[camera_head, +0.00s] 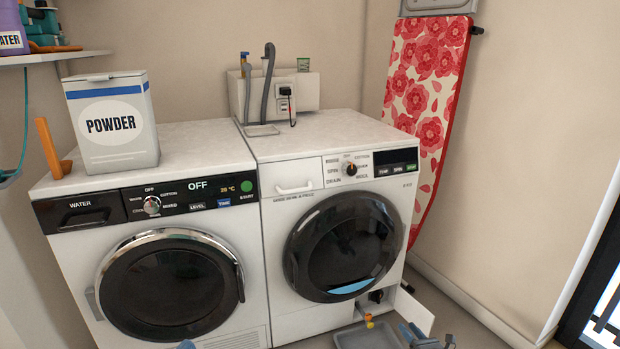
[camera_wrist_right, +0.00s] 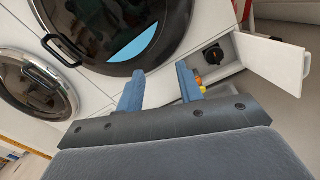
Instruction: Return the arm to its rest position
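My right gripper (camera_wrist_right: 160,88) shows in the right wrist view with its two blue fingers apart and nothing between them. In the head view my right gripper (camera_head: 425,336) is at the bottom edge, in front of the right washing machine (camera_head: 290,230) and beside its open lower flap (camera_head: 413,310). In the wrist view the opening behind the flap (camera_wrist_right: 275,60) holds a dark round cap (camera_wrist_right: 213,56). An orange-yellow piece (camera_wrist_right: 200,84) sits just by the right finger; I cannot tell whether they touch. A small blue tip of my left gripper (camera_head: 186,345) shows at the bottom edge.
A grey tray (camera_head: 365,338) lies on the floor below the opening. A left machine (camera_head: 160,270) carries a powder box (camera_head: 112,122) and an orange holder (camera_head: 52,150). An ironing board (camera_head: 425,90) leans at the wall. The floor at the right is partly clear.

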